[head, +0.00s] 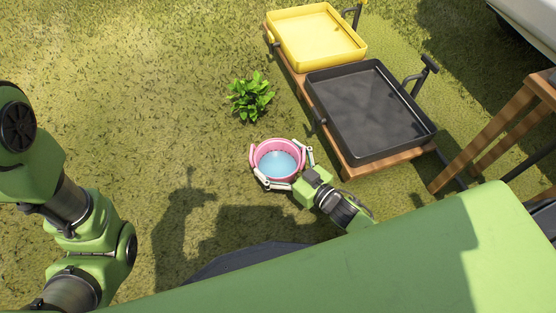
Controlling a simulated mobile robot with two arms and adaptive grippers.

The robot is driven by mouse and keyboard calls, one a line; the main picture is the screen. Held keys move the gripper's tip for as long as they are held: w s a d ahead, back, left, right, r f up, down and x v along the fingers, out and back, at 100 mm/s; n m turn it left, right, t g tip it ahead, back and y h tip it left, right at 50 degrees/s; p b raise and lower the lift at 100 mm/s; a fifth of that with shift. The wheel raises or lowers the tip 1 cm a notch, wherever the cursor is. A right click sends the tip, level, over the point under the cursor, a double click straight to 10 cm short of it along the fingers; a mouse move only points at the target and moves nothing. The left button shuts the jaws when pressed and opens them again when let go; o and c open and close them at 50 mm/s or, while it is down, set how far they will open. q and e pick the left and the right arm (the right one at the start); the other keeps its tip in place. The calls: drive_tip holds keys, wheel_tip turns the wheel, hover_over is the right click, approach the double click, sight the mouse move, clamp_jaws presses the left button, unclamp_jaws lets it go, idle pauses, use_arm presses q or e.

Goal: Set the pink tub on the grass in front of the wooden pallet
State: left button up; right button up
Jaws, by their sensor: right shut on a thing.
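The pink tub (263,149) is a small round tub with a blue inside, in the middle of the head view. My right gripper (281,164) is shut on it, with its fingers around the tub's sides. I cannot tell whether the tub touches the grass (150,110) or hangs above it. The wooden pallet (345,168) is a low brown board on the grass to the right of the tub, and it bears a yellow tray (318,38) and a black tray (368,108). My left arm shows at the left, but its gripper is out of view.
A leafy green plant (250,97) stands on the grass just beyond the tub, left of the pallet. A wooden stand with slanted legs (490,135) is at the right, and a white vehicle-like body (532,20) at the top right. Open grass lies to the left.

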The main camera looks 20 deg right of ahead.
drive_tip(key=shift+r, duration=0.2)
drive_tip(key=shift+f, duration=0.15)
drive_tip(key=o, duration=1.8)
drive_tip(key=shift+f, duration=0.1)
